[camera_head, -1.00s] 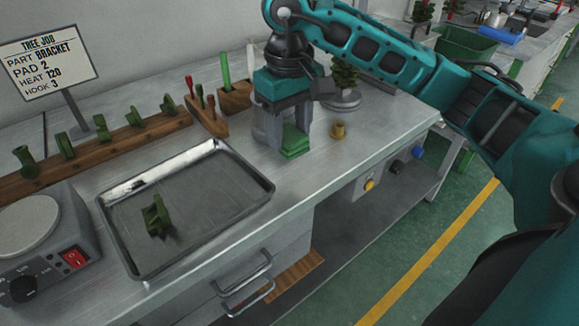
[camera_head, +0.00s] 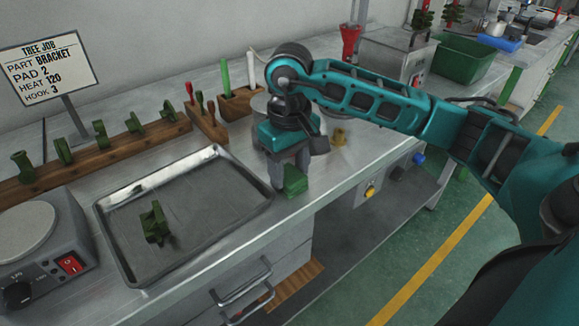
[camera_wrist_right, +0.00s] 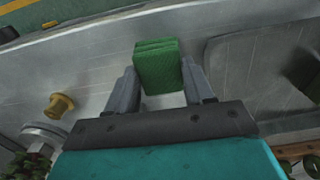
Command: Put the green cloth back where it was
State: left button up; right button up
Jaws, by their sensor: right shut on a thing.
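The green cloth (camera_head: 294,181) is a small folded block low between my right gripper's fingers, near the front edge of the bench. In the right wrist view the cloth (camera_wrist_right: 158,66) shows its folded layers between the two grey fingers. My right gripper (camera_head: 290,172) points down and is shut on the cloth; it also shows in the right wrist view (camera_wrist_right: 160,88). Whether the cloth touches the bench top is hard to tell. My left gripper is not in view.
A metal tray (camera_head: 108,236) with a green wax part (camera_head: 153,222) lies just left of my right gripper. A brass piece (camera_head: 338,137) stands to the right. Wooden racks (camera_head: 90,158) line the back. The bench's front edge is close.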

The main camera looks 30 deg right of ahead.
aim_at(289, 173)
jog(key=o, duration=0.9)
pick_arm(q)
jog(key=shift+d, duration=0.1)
pick_arm(e)
jog(key=shift+o, duration=0.2)
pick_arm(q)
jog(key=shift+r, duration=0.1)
pick_arm(e)
jog(key=shift+r+p, duration=0.15)
jog(key=shift+p, duration=0.2)
pick_arm(q)
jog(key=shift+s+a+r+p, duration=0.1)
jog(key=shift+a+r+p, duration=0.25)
jog(key=shift+p, duration=0.3)
pick_arm(e)
notch_tip(289, 173, up, 12)
